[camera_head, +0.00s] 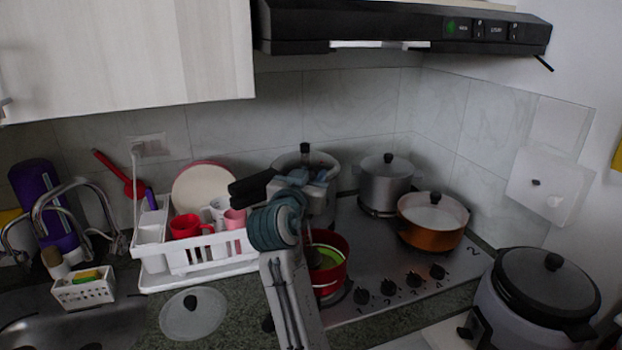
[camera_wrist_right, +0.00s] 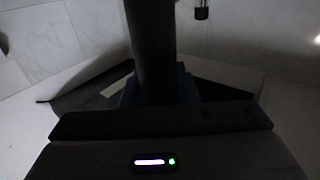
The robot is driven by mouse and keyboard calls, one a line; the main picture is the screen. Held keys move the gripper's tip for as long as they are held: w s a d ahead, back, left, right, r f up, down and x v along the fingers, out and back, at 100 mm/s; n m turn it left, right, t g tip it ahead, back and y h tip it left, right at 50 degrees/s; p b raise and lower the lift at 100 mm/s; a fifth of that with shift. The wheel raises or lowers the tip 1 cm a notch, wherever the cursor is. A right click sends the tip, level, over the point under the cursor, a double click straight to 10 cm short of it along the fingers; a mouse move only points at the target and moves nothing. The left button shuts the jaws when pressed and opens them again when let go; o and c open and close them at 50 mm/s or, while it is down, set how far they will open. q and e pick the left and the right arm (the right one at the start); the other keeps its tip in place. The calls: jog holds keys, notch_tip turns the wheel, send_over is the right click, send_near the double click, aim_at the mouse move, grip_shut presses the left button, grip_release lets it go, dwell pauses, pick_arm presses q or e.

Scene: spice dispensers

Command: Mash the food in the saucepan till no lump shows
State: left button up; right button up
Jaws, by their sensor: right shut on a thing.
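The red saucepan (camera_head: 340,243) stands at the front left of the hob, partly hidden by my right arm. Something yellow-green (camera_head: 325,257) shows inside it; I cannot tell whether lumps show. My right gripper (camera_head: 298,182) is above and slightly left of the saucepan, shut on a dark handle (camera_head: 252,187), which sticks out to its left. The handle also shows in the right wrist view as a dark bar (camera_wrist_right: 152,50) between the fingers. The tool's working end is not clearly seen. My left gripper is not in view.
A white dish rack (camera_head: 195,258) with cups and plates stands left of my arm. An orange pan (camera_head: 432,220) and steel pots (camera_head: 384,183) occupy the hob. A glass lid (camera_head: 192,314) lies on the counter. A large cooker (camera_head: 545,290) is at the right.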

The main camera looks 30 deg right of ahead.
notch_tip(320, 180, up, 8)
jog(key=p, duration=0.5)
jog(key=shift+p, duration=0.4)
jog(key=shift+r, duration=0.1)
notch_tip(320, 180, up, 5)
jog(key=p, duration=0.3)
dwell(0.3)
jog(key=shift+f, duration=0.2)
dwell(0.7)
